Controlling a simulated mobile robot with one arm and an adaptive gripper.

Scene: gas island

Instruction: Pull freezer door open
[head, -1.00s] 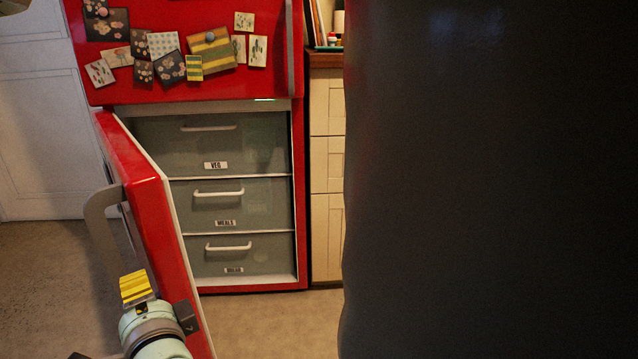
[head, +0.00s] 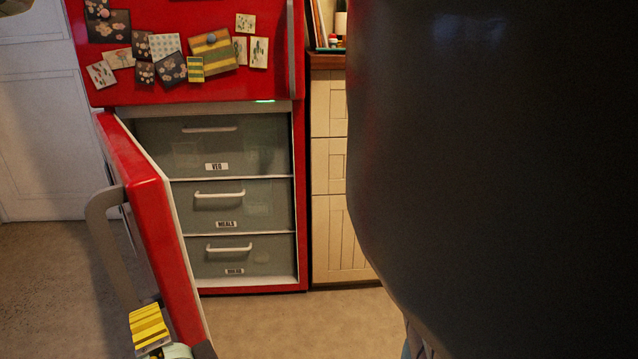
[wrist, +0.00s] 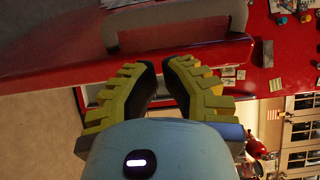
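The red freezer door (head: 155,220) stands wide open, swung out to the left, and its edge faces me. Its grey bar handle (head: 102,235) is on the door's outer face. It also shows in the wrist view (wrist: 178,38), beyond the fingertips. My gripper (wrist: 161,78) has yellow ribbed fingers with dark inner pads. A gap shows between the fingertips, with nothing held. In the head view my gripper (head: 149,328) is at the bottom, beside the door's lower part and apart from the handle. Whether it touches the door cannot be told.
Inside the freezer are grey drawers (head: 230,210) with white handles, all shut. The red upper door (head: 200,85) with magnets and cards is shut. Cream cabinets (head: 332,220) stand to the right. A large dark shape hides the right side. Floor (head: 300,325) is clear in front.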

